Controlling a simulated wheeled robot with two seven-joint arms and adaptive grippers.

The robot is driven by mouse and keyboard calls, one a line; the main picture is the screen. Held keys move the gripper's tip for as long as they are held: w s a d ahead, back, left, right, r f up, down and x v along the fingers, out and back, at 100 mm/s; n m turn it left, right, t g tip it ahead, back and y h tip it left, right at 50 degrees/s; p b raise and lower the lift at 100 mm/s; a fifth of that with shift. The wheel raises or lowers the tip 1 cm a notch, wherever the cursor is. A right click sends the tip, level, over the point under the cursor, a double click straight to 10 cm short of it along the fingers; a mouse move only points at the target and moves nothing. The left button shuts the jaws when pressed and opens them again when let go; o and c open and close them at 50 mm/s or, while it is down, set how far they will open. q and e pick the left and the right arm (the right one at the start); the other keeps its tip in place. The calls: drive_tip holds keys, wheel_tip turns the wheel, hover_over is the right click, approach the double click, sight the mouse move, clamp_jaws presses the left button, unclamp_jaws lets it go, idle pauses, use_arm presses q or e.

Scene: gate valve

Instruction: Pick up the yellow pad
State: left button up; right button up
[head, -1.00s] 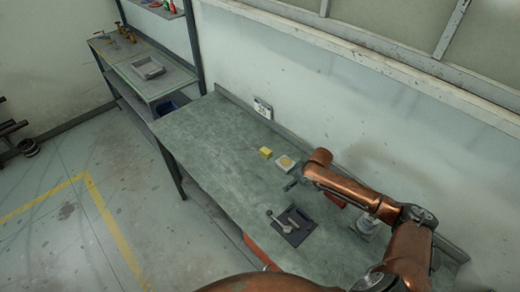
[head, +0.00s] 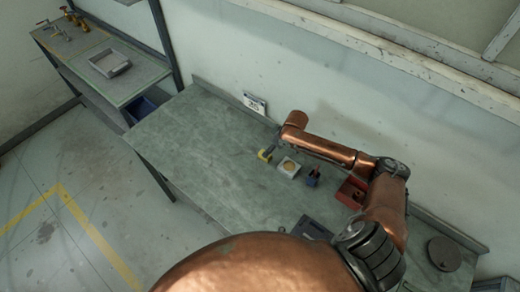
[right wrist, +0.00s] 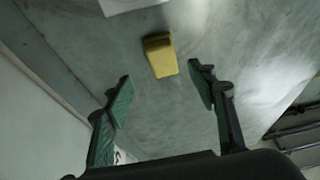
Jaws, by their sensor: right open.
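The yellow pad (head: 263,156) lies on the green bench top near the wall, partly hidden by my right gripper (head: 271,147) in the head view. In the right wrist view the yellow pad (right wrist: 161,55) is a small block lying just beyond the fingertips, roughly centred between them. My right gripper (right wrist: 160,73) is open and empty, with its two green-faced fingers spread wider than the pad. I cannot tell its exact height above the bench. My left gripper is not in view.
A white block with a tan round top (head: 288,168) sits close to the pad.

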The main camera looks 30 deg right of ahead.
drive_tip(key=f, duration=0.1)
drive_tip(key=a+f, duration=0.1)
drive_tip(key=f, duration=0.1)
drive_tip(key=shift+w+p, duration=0.15)
drive_tip(key=shift+p, duration=0.2)
drive_tip(key=x, duration=0.3)
drive_tip(key=shift+w, duration=0.25)
drive_tip(key=shift+s+f, duration=0.15)
drive_tip(key=shift+f, duration=0.2)
drive_tip(key=shift+c, duration=0.7)
drive_tip(key=c, duration=0.8)
drive_tip(key=shift+c, duration=1)
drive_tip(key=shift+d+r, duration=0.1)
drive_tip(key=shift+r, duration=0.65)
drive_tip(key=shift+r+b, duration=0.35)
drive_tip(key=shift+r, duration=0.45)
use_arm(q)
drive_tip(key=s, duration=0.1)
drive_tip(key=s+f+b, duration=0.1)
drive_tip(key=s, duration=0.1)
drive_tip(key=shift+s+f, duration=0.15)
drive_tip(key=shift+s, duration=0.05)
use_arm(e)
drive_tip(key=s+a+r, duration=0.7)
drive_tip(key=s+r, duration=0.3)
drive_tip(key=s, duration=0.2)
